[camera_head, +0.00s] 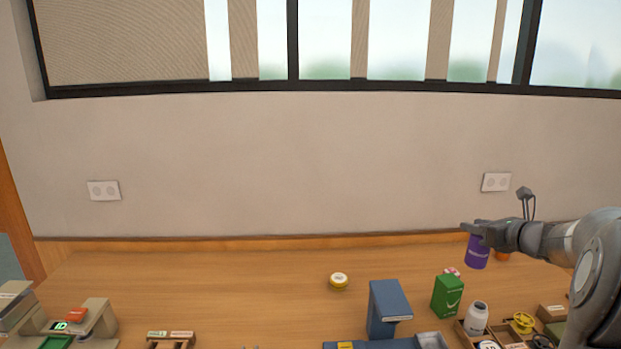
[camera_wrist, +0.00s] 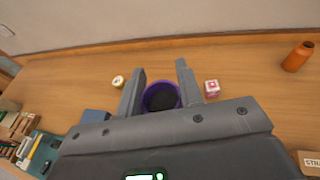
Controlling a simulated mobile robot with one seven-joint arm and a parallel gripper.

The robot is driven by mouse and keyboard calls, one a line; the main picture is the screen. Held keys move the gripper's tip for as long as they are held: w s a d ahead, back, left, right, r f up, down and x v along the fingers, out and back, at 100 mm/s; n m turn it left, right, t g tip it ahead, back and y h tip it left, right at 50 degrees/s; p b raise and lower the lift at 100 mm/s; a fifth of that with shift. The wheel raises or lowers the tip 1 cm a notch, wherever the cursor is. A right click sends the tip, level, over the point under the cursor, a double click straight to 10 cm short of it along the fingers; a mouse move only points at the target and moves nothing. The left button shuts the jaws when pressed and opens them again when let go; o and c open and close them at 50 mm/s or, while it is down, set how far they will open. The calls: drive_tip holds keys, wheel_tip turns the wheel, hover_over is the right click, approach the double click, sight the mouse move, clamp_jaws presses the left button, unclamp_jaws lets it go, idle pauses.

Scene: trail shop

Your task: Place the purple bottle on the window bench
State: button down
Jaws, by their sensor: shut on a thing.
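The purple bottle (camera_head: 477,252) is at the right in the head view, hanging from my gripper (camera_head: 474,231). In the wrist view the purple bottle (camera_wrist: 161,96) shows as a dark round top with a purple rim, between the two grey fingers of my gripper (camera_wrist: 158,88). My gripper is shut on it. The wooden bench (camera_head: 230,285) runs under the window along the wall. The bottle appears above the bench's right part; I cannot tell whether its base touches the wood.
A green box (camera_head: 447,296), a blue box (camera_head: 388,305), a white bottle (camera_head: 476,318) and a yellow-white round tin (camera_head: 339,281) stand on the bench. An orange bottle (camera_wrist: 297,57) stands at the right in the wrist view. The bench's left-middle is clear.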

drive_tip(key=s+a+r+m+h, duration=0.1)
drive_tip(key=a+r, duration=0.3)
drive_tip(key=a, duration=0.6)
drive_tip(key=s+a+r+m+h, duration=0.1)
drive_tip(key=a+r, duration=0.3)
drive_tip(key=a, duration=0.6)
drive_tip(key=s+a+r+m+h, duration=0.1)
drive_tip(key=a+r, duration=0.2)
drive_tip(key=a, duration=0.7)
drive_tip(key=shift+s+r+h, duration=0.35)
drive_tip(key=shift+r+h, duration=0.05)
drive_tip(key=shift+a, duration=0.15)
drive_tip(key=shift+w, duration=0.1)
